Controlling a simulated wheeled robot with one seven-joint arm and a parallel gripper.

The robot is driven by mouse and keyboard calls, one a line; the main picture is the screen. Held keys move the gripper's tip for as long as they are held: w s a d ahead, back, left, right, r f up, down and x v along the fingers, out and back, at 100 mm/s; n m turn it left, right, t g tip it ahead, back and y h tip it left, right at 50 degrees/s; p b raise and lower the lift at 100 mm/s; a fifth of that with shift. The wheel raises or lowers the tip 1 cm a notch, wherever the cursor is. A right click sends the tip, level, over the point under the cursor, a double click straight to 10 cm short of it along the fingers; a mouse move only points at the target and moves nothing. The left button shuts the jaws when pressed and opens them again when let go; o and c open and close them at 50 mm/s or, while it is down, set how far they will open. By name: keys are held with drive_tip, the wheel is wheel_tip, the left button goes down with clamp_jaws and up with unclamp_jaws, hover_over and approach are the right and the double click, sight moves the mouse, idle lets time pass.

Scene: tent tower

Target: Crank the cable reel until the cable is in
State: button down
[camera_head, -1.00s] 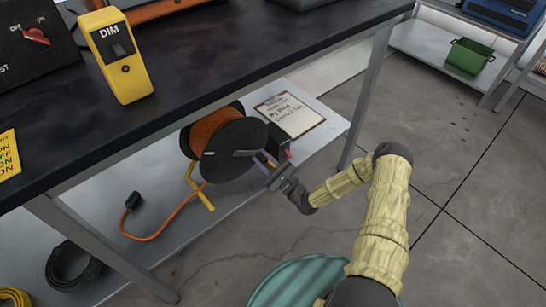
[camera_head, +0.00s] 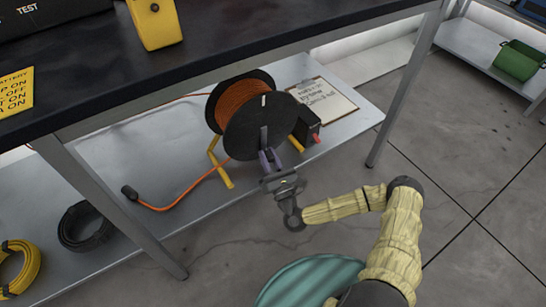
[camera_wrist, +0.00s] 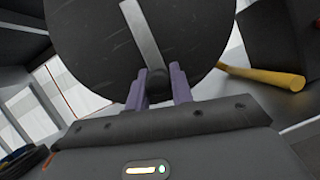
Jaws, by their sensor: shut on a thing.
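The cable reel has a black side disc (camera_head: 262,125) and orange cable (camera_head: 238,97) wound behind it, on a yellow stand (camera_head: 220,170) on the lower shelf. Loose orange cable (camera_head: 180,203) runs left along the shelf to a black plug (camera_head: 129,192). A grey crank bar (camera_head: 264,136) lies across the disc, pointing down; the bar also shows in the wrist view (camera_wrist: 140,32). My gripper (camera_head: 270,160) is at the disc's lower edge. Its purple fingers (camera_wrist: 158,88) are shut on the dark crank handle at the bar's end, mostly hidden between them.
A black box with a red part (camera_head: 307,127) and a clipboard (camera_head: 326,101) are right of the reel. A black coil (camera_head: 84,226) and a yellow coil (camera_head: 22,270) lie at left. The dark bench top (camera_head: 250,35) overhangs the shelf, with a metal leg (camera_head: 404,92) at right.

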drive_tip(key=shift+s+a+r, duration=0.15)
drive_tip(key=shift+a+r, duration=0.1)
drive_tip(key=shift+a, duration=0.1)
drive_tip(key=shift+s+a+r, duration=0.15)
drive_tip(key=shift+s+a, duration=0.05)
drive_tip(key=shift+a, duration=0.05)
drive_tip(key=c, duration=1.3)
unclamp_jaws()
drive_tip(key=shift+c, duration=0.2)
drive_tip(key=shift+o, duration=0.5)
drive_tip(key=shift+d+f+b, duration=0.1)
drive_tip(key=shift+f+b, duration=0.1)
drive_tip(key=shift+b, duration=0.15)
